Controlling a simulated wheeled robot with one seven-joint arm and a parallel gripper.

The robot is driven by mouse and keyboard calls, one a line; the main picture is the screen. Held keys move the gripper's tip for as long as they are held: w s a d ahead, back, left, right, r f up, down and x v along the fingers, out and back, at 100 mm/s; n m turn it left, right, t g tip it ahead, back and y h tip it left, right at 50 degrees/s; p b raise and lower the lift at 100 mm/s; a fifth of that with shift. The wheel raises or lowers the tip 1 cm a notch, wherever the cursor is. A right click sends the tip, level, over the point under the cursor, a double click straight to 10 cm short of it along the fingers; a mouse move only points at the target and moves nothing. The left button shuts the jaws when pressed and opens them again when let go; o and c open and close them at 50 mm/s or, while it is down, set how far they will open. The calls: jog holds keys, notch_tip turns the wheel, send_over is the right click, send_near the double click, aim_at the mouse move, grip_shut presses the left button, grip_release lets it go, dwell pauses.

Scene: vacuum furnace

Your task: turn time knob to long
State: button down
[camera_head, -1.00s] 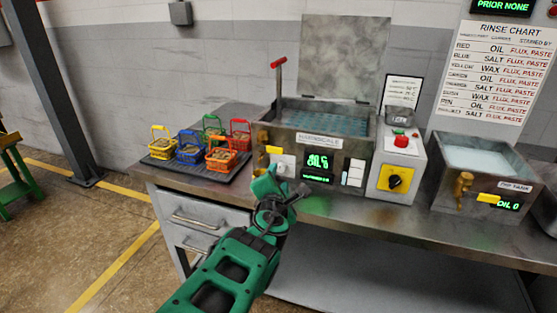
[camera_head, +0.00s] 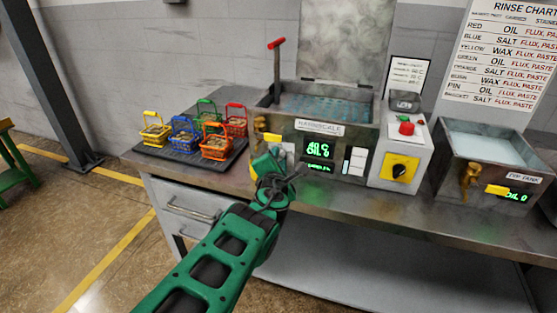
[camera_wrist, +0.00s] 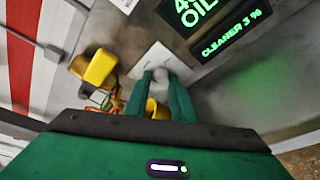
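My gripper (camera_head: 277,174) is at the front left of the ultrasonic-type tank (camera_head: 345,111), in front of the small white plate on its face. In the wrist view the white plate (camera_wrist: 153,58) carries a pale round knob (camera_wrist: 161,75), and my two green fingers (camera_wrist: 158,92) stand on either side of it. The fingers are apart; I cannot tell whether they press on the knob. The plate's markings are not readable. A second, black knob (camera_head: 399,171) sits on a yellow plate on the control box to the right.
A green display (camera_head: 319,149) is right of the plate; it also shows in the wrist view (camera_wrist: 231,36). A yellow-handled valve (camera_wrist: 98,68) is close beside my fingers. Coloured baskets stand on a black tray (camera_head: 186,157) at left. A rinse tank (camera_head: 490,155) stands at right.

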jog(key=shift+d+f, duration=0.1)
jog(key=shift+s+f+m+y, duration=0.15)
jog(key=shift+m+y, duration=0.15)
jog(key=shift+m, duration=0.5)
jog(key=m+t, duration=0.1)
jog(key=m, duration=0.2)
jog(key=shift+d+f+m+t, duration=0.1)
jog(key=shift+f+m+t, duration=0.05)
jog(key=shift+m+t, duration=0.25)
jog(key=m+t, duration=0.1)
jog(key=m, duration=0.3)
jog(key=shift+f, duration=0.2)
jog(key=shift+f+m+t, duration=0.1)
jog(key=shift+m+t, duration=0.5)
jog(key=shift+m, duration=1.1)
jog(key=c, duration=1.5)
grip_release()
